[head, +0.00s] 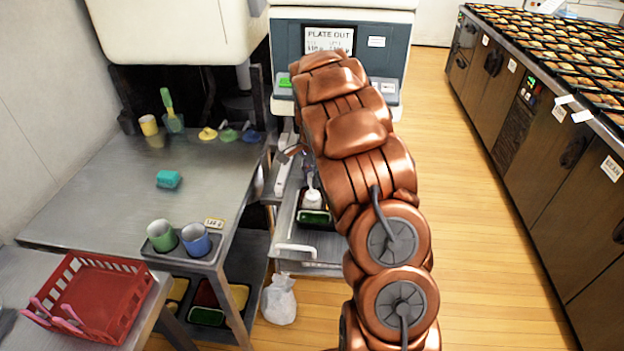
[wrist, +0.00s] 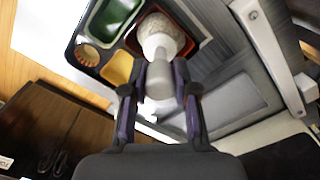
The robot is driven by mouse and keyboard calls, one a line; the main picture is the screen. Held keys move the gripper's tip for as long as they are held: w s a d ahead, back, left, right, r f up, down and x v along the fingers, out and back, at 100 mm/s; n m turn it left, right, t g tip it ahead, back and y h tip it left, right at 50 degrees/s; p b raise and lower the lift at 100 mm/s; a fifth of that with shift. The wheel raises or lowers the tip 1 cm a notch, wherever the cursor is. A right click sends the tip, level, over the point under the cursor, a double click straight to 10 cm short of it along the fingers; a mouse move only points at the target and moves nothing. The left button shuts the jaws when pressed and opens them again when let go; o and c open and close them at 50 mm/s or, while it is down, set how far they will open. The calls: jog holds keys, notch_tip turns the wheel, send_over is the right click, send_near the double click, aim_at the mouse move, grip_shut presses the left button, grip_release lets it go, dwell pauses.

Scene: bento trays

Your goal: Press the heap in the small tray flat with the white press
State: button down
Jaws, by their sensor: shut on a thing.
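In the wrist view the white press (wrist: 160,80) is held by its handle between the two fingers of my gripper (wrist: 161,90). Its wide end is at a pale, speckled heap (wrist: 165,24) in the small red-rimmed tray (wrist: 132,42). Whether the press touches the heap or hangs just above it I cannot tell. In the head view the white press (head: 312,199) shows beside my copper arm, over the dark bento tray (head: 313,226). My gripper is mostly hidden there behind the arm.
The dark tray also holds a green compartment (wrist: 110,22), a yellow one (wrist: 117,68) and a tan round cup (wrist: 88,54). A white bag (head: 279,300) lies on the floor. Open floor is right.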

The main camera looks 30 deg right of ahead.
jog(key=shift+r+p, duration=0.7)
jog(key=shift+r, duration=2.85)
